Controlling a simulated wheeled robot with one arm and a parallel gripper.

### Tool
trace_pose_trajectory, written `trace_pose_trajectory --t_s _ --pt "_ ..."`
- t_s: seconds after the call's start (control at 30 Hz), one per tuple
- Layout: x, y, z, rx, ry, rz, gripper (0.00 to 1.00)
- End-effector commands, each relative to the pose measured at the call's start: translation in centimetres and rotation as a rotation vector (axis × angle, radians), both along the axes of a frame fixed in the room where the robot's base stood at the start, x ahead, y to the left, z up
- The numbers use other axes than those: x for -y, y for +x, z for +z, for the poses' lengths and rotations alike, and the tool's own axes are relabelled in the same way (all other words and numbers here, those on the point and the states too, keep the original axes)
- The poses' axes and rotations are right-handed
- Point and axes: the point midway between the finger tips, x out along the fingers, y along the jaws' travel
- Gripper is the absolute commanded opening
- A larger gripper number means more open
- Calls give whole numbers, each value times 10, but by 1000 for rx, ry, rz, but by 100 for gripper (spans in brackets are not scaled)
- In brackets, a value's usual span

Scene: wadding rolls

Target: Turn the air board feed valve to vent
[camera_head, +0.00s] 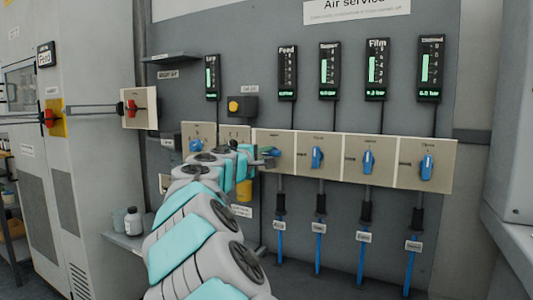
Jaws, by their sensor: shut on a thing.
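The air board (454,75) is a grey panel with a sign reading "Air service". The gauge labelled Feed (287,72) hangs above a beige valve plate (287,139). A blue valve handle (276,151) sits on this plate, partly hidden by my gripper. My gripper (269,156) reaches it from the left and is shut on the handle. The handle's exact angle and the small plate markings cannot be read.
Blue handles (317,157), (368,162) and (427,166) stand upright on plates to the right. Blue hoses (320,245) hang below. A yellow knob (236,105) is up left.

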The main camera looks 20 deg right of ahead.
Motion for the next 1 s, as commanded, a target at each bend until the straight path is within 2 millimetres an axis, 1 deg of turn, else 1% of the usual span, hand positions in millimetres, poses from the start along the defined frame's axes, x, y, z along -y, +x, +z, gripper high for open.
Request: trace_pose_trajectory --t_s 0.27,0.3,0.53,0.83,1.0 --pt "-1 1 0 -2 -1 3 0" --pt "-1 1 0 -2 -1 2 27" --pt "0 0 0 -1 -1 1 52" --pt "-3 -1 0 1 -1 1 52" --pt "-19 -14 0 2 -2 2 52"
